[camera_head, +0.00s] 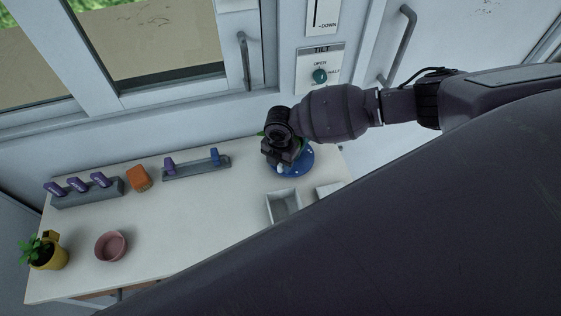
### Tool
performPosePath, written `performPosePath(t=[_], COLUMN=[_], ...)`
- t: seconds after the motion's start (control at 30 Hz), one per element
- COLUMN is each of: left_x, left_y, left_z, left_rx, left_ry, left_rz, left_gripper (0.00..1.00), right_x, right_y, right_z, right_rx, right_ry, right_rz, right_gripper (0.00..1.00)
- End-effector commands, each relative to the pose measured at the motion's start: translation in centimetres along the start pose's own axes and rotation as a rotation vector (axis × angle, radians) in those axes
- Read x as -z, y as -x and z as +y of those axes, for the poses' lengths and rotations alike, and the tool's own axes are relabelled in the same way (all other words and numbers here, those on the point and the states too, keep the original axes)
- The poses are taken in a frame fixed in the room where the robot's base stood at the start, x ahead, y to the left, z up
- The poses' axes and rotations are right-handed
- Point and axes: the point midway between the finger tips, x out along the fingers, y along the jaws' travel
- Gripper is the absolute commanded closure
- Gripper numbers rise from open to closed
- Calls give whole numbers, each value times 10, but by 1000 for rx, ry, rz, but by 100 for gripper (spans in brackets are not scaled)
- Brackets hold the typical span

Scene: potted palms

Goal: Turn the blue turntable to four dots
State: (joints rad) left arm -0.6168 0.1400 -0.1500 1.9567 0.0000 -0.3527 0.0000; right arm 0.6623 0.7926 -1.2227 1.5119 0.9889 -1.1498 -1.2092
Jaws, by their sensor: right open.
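The blue turntable (300,163) lies on the white tabletop near its back right, below the wall panel. A small whitish spot shows on its front rim, but I cannot make out any dot counts. Green leaves show in small part behind my gripper. My right gripper (280,163) is over the left part of the turntable and hides much of it. It is open; whether it touches anything is not clear. My left gripper is not in view.
On the white table (190,215) are a grey rack (90,196) with purple-handled tools, an orange block (139,178), a grey holder (197,170), a pink bowl (111,246), a yellow potted plant (46,256) and a grey tray (284,207). A tilt knob (320,76) is on the wall.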

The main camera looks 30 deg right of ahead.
Motion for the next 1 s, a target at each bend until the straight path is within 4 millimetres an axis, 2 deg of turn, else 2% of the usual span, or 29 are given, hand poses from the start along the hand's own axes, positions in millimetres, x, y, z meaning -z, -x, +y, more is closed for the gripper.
performPosePath(t=[0.13,0.43,0.73,1.0], left_x=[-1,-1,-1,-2], left_y=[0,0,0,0], left_z=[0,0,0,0], left_rx=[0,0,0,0], left_ry=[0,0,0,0], left_rz=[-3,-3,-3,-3], left_gripper=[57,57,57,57], right_x=[0,0,0,0], right_y=[-7,-9,-8,-8], right_z=[0,0,0,1], right_rx=[1,0,0,0], right_ry=[-1,0,0,-1], right_rz=[-1,-1,-1,-1], right_gripper=[54,55,100,100])
